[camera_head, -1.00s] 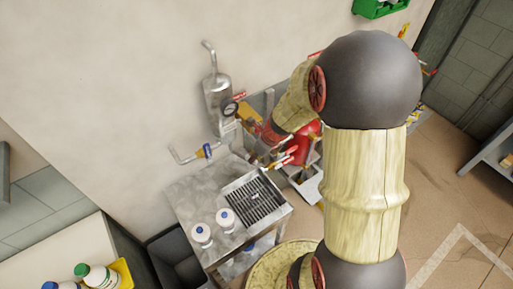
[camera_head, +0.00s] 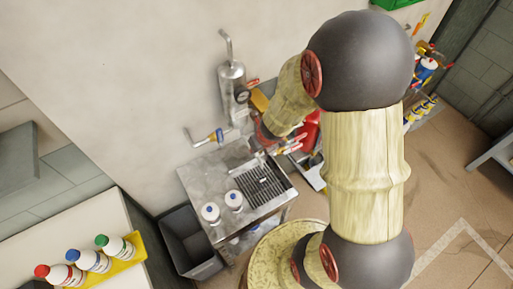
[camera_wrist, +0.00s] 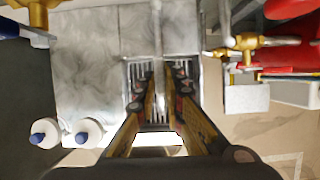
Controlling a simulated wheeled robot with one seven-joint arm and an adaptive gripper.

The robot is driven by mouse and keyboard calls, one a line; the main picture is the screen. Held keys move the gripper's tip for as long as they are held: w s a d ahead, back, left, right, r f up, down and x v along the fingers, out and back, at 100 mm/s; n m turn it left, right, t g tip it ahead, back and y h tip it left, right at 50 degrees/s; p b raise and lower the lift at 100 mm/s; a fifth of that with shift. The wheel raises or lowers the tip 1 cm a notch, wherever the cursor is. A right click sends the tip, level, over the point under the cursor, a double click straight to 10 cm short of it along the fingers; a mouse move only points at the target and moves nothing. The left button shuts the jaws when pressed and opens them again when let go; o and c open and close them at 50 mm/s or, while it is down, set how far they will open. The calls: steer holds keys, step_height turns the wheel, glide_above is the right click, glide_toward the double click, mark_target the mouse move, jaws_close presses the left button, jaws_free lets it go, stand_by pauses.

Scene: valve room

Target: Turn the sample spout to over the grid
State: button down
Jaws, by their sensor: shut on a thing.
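The sample spout (camera_wrist: 157,28) is a thin grey pipe that comes down from the top of the wrist view. Its lower end runs between the fingertips of my gripper (camera_wrist: 164,76), which is shut on it. Behind the fingers lies the dark slatted grid (camera_wrist: 133,72), set in a steel bench top. In the head view the grid (camera_head: 266,187) shows at the bench's right side. My arm hides much of the gripper there.
Two white bottles (camera_head: 222,206) stand on the bench (camera_head: 198,180) left of the grid. A pipe with a blue-handled valve (camera_head: 215,136) projects from the wall. Brass valves (camera_wrist: 245,42) and red equipment (camera_wrist: 292,8) crowd the right. A dark bin (camera_head: 190,245) stands left of the bench.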

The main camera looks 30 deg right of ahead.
steer(key=c, duration=2.2)
jaws_free()
steer(key=shift+a, duration=0.1)
steer(key=shift+o, duration=0.2)
steer(key=shift+r, duration=0.1)
steer(key=v, duration=1.1)
steer(key=shift+s+r, duration=0.2)
steer(key=shift+r, duration=0.15)
